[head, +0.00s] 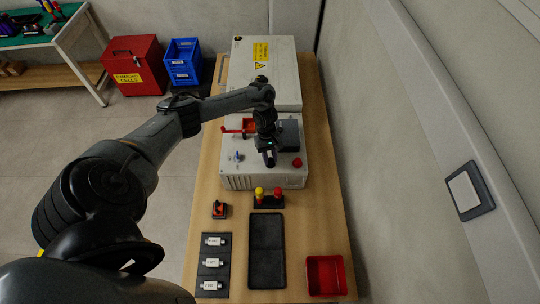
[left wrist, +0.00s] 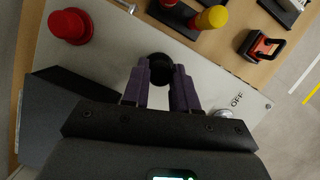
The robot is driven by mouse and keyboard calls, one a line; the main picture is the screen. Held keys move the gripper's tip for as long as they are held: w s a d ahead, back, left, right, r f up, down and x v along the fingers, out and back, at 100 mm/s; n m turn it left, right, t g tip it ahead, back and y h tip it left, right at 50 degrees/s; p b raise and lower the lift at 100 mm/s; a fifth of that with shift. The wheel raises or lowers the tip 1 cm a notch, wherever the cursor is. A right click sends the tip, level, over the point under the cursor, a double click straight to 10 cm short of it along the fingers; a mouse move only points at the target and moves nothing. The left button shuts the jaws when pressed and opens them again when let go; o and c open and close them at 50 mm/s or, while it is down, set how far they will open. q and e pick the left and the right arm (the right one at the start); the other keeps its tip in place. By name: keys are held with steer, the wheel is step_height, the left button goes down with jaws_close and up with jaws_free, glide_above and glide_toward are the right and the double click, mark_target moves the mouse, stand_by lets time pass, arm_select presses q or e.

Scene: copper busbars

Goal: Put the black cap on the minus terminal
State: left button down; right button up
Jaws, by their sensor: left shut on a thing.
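My left gripper (head: 269,160) reaches over the grey-white cabinet (head: 240,178) near its front edge. In the left wrist view its two fingers (left wrist: 160,88) are shut on the round black cap (left wrist: 160,66). The cap is held between the fingertips above the cabinet's pale top; whether it touches anything below cannot be told. The minus terminal cannot be made out; the gripper and arm hide part of the cabinet top. My right gripper is not in view.
A red knob (head: 297,162), a dark box (head: 289,135), a red frame (head: 249,126) and a switch (head: 238,156) are on the cabinet. In front are a stand with yellow (head: 259,193) and red pieces, an orange-black device (head: 219,209), a black tray (head: 267,230) and a red bin (head: 326,260).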

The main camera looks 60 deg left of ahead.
mark_target(270, 158)
arm_select(q)
steer(key=shift+f, duration=0.3)
stand_by(0.5)
steer(key=c, duration=0.8)
jaws_free()
steer(key=shift+p, duration=0.3)
step_height(270, 158, up, 3)
steer(key=p, duration=0.3)
steer(key=shift+f, duration=0.1)
step_height(270, 158, up, 3)
steer(key=p, duration=0.4)
steer(key=shift+p, duration=0.3)
